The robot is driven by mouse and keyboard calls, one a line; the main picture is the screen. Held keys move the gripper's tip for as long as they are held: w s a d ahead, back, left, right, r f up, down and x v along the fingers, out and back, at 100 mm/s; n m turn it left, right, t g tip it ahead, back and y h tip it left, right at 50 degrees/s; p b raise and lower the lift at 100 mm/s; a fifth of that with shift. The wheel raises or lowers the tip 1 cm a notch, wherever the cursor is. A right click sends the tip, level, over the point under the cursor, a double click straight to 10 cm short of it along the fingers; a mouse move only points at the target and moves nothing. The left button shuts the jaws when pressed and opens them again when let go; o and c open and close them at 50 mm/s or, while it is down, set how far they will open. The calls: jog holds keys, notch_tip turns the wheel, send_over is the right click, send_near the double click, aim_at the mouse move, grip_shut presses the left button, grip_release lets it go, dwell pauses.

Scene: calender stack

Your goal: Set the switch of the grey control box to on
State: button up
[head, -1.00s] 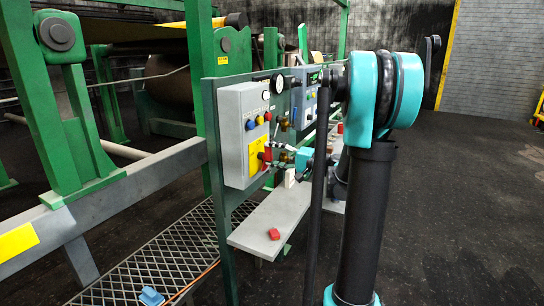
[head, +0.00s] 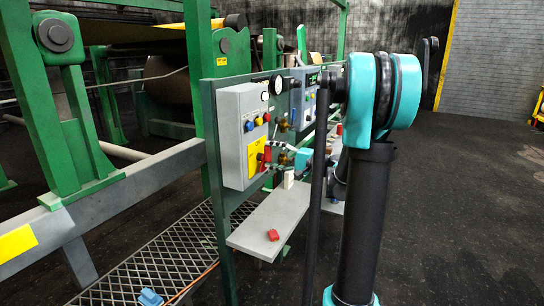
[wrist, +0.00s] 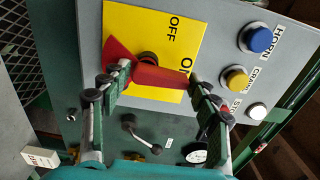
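The grey control box (head: 236,135) hangs on the green panel in the head view; its face (wrist: 215,40) fills much of the wrist view. Its red switch handle (wrist: 160,77) sits on a yellow plate (wrist: 130,20) marked OFF and ON. The handle lies lengthwise between my fingers, its right end over the partly covered ON lettering. My gripper (wrist: 160,75) is open around the handle, with one finger by each end. The right fingertip looks very close to or touching it; contact is not certain. The handle also shows in the head view (head: 265,159).
Blue (wrist: 257,39), yellow (wrist: 235,78) and white (wrist: 257,111) buttons sit near the right finger. A black-knobbed lever (wrist: 130,120) is below the plate.

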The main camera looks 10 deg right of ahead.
jog(key=shift+o, duration=1)
jog(key=shift+d, duration=0.1)
jog(key=v, duration=1.2)
